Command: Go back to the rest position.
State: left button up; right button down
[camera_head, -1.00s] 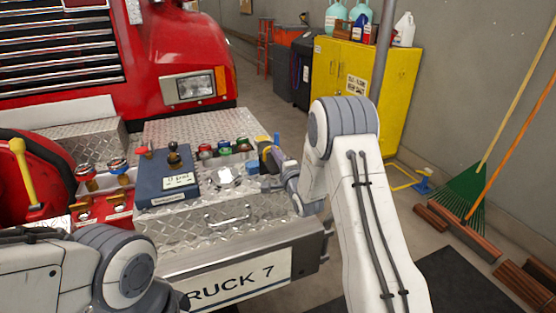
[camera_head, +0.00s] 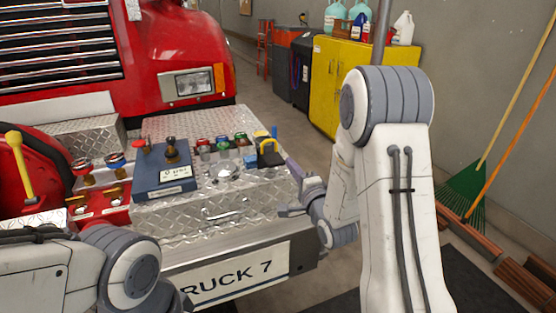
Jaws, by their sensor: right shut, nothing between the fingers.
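My right arm comes in from the lower right, with its white forearm bent down toward the bumper. My left arm (camera_head: 110,270) shows at the lower left, folded low in front of the bumper. Its gripper is not in view.
A blue control box (camera_head: 162,180), a row of coloured caps (camera_head: 222,143) and a yellow-handled part (camera_head: 270,151) sit on the bumper. A red panel with valves (camera_head: 103,196) is left. A yellow cabinet (camera_head: 350,85) stands behind. Floor right of the bumper is partly open.

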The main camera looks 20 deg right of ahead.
jog(key=s+a+f+n+g+y+p, duration=0.1)
jog(key=s+a+f+n+g, duration=0.1)
jog(key=s+a+n+g, duration=0.45)
jog(key=s+a+f+n+g+y+p, duration=0.15)
jog(key=s+a+n+g, duration=0.25)
jog(key=a+n, duration=0.5)
jog(key=s+a+n+g+h, duration=0.1)
jog(key=s+n+g, duration=0.3)
jog(key=s, duration=0.8)
jog(key=s+a+r+n+g+h, duration=0.1)
jog(key=s+a+n+g, duration=0.2)
jog(key=s, duration=0.9)
jog(key=shift+s+a+r+n+g, duration=0.25)
jog(key=shift+n+g, duration=0.3)
jog(key=shift+n, duration=0.7)
jog(key=shift+w, duration=0.1)
